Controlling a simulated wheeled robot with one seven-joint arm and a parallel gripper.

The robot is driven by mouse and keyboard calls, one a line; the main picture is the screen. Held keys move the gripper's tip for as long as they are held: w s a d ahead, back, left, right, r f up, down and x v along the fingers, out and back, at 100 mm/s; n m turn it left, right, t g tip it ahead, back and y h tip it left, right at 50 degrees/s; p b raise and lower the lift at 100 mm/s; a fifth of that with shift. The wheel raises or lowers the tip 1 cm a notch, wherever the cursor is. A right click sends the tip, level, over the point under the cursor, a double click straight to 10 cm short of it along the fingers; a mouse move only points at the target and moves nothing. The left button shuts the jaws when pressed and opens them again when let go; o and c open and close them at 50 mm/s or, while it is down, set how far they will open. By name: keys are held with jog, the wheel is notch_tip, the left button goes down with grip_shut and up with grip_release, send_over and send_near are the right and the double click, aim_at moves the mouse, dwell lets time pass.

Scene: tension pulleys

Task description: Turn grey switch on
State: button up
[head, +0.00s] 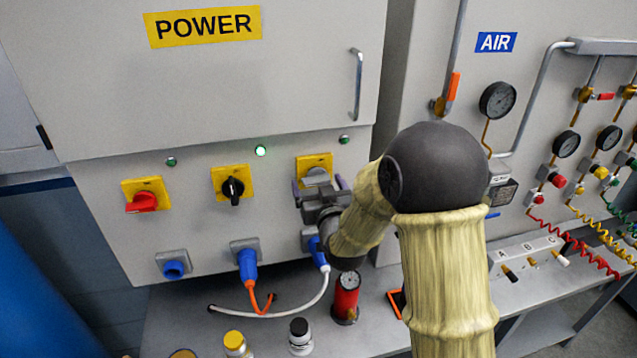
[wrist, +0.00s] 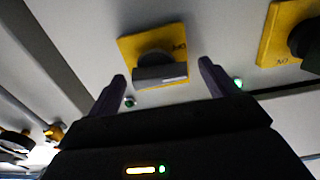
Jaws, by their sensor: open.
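The grey switch (head: 316,176) sits on a yellow plate (head: 312,161) at the right of the power cabinet's lower panel. In the wrist view, the grey switch (wrist: 160,72) shows its flat handle lying nearly across the picture, with lettering that seems to read OFF at the plate's edge. My gripper (head: 318,186) is open and empty in front of the switch. In the wrist view, the purple fingers of my gripper (wrist: 163,74) flank the switch, one on each side, with gaps; contact is not visible. In the head view my gripper partly hides the switch.
A black switch (head: 233,188) and a red switch (head: 142,202) are to the left. One green lamp (head: 260,150) is lit; the lamp (head: 344,139) near the grey switch looks dark. Blue plugs (head: 247,262) and a bench with small bottles (head: 300,333) are below.

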jog(key=shift+c, duration=0.4)
jog(key=c, duration=0.9)
jog(key=shift+f+m+b, duration=0.15)
jog(key=shift+m+b, duration=0.25)
jog(key=shift+b, duration=0.35)
jog(key=shift+d+r+m+b, duration=0.15)
jog(key=shift+m+b, duration=4.15)
jog(key=shift+b, duration=0.8)
jog(key=shift+d+r+m+b, duration=0.1)
jog(key=shift+m+b, duration=4.2)
jog(key=shift+b, duration=0.75)
jog(key=o, duration=1)
jog(key=shift+r, duration=0.1)
